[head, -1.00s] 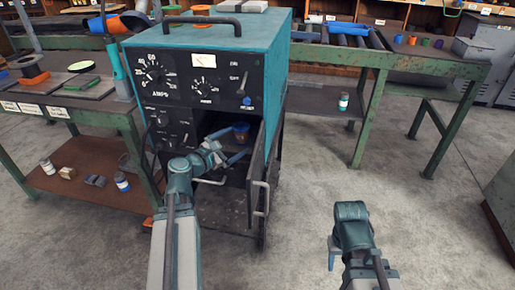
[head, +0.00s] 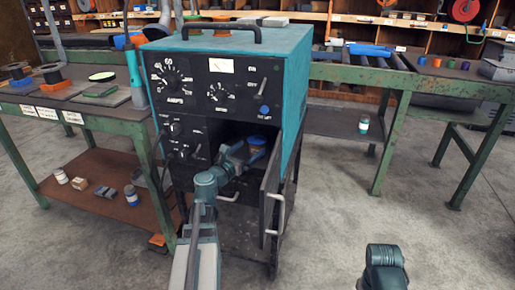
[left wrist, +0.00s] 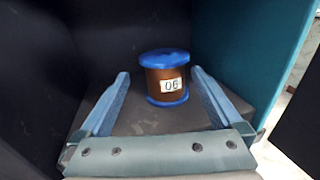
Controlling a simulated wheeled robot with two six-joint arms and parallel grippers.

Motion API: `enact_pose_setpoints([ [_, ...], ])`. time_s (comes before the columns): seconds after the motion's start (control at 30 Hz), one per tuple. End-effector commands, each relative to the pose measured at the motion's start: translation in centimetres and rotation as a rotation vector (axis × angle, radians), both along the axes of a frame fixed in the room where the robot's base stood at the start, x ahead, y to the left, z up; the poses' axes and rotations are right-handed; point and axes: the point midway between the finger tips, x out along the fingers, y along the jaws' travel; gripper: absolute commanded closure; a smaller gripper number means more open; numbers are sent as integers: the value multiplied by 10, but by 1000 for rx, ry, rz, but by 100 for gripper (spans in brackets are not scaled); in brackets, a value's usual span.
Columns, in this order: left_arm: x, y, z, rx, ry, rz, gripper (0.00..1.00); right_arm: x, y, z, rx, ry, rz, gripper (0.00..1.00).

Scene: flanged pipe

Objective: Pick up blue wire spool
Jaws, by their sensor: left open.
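The blue wire spool (head: 258,140) stands upright inside the open lower compartment of the teal welder cabinet. In the left wrist view the spool (left wrist: 166,86) has blue flanges, brown winding and a white label reading 06. My left gripper (head: 248,153) reaches into the compartment. In the left wrist view its two blue fingers (left wrist: 160,76) are spread wide, with the spool just beyond and between their tips; the gripper is empty. In the head view my forearm and gripper hide part of the spool. My right gripper is out of view; only part of my right arm shows.
The cabinet door (head: 271,195) stands open to the right of my left arm. The compartment's teal side wall (left wrist: 245,55) is close to the right finger. A green workbench (head: 60,108) stands left and another (head: 420,82) right. The floor at right is clear.

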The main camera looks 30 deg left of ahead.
Motion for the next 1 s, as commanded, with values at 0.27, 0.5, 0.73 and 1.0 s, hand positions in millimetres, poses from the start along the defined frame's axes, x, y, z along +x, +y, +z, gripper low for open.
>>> enact_pose_setpoints([
  [0.27,22,-1,0,1,0,0,0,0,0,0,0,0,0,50],
  [0.5,28,-2,0,1,0,-1,0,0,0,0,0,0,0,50],
  [0.73,59,-8,-1,1,0,-2,0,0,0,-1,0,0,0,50],
  [1.0,74,-9,-1,1,0,0,0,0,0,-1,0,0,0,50],
])
